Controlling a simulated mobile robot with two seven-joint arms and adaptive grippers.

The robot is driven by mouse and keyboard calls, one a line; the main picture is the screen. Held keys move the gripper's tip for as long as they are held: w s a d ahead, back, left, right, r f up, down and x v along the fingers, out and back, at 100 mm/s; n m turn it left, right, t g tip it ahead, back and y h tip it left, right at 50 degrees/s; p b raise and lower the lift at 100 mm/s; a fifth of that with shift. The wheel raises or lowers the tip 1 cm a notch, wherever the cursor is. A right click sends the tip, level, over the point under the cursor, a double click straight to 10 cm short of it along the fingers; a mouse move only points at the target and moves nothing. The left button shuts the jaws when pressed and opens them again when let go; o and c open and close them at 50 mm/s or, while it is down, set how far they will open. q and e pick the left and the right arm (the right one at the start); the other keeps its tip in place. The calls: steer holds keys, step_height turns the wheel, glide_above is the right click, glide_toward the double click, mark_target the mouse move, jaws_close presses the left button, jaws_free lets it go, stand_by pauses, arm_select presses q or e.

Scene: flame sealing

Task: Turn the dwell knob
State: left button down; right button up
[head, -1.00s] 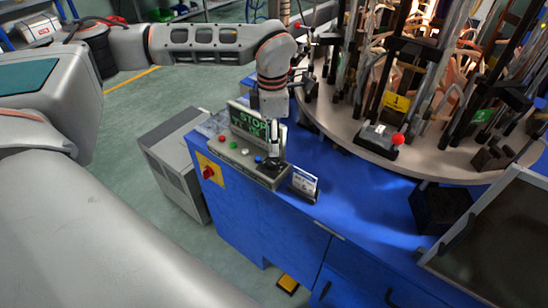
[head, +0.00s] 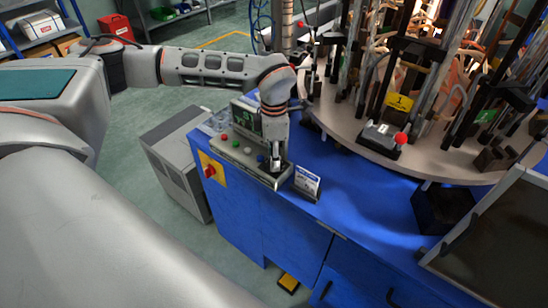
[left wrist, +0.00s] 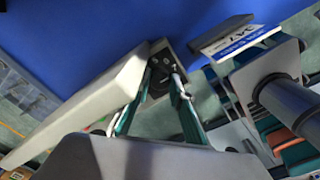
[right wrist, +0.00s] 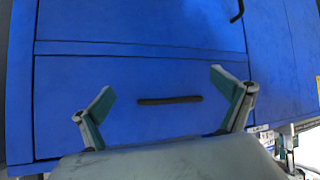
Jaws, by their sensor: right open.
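The control box (head: 232,153) has a row of buttons and a dark screen. Its dark dwell knob (left wrist: 160,84) shows in the left wrist view at the box's end. My left gripper (head: 277,166) points down at the right end of the box, and my wrist hides part of the screen. In the left wrist view my left gripper (left wrist: 163,78) has its fingertips on either side of the knob; whether they press on it I cannot tell. My right gripper (right wrist: 165,88) is open and empty before a blue cabinet front, away from the box.
A small white sign (head: 307,183) stands close to the right of the box. A red emergency stop (head: 209,171) sits on a yellow plate on the cabinet side. The round loaded table (head: 352,143) stands behind to the right. The blue top (head: 365,200) between is clear.

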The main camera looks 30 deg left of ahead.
arm_select(q)
steer(key=shift+n, duration=0.3)
steer(key=n+p, duration=0.1)
steer(key=n, duration=0.7)
steer(key=shift+n, duration=0.4)
steer(key=n, duration=0.4)
steer(key=shift+n, duration=0.4)
steer(key=c, duration=2)
jaws_free()
steer(key=shift+c, duration=0.2)
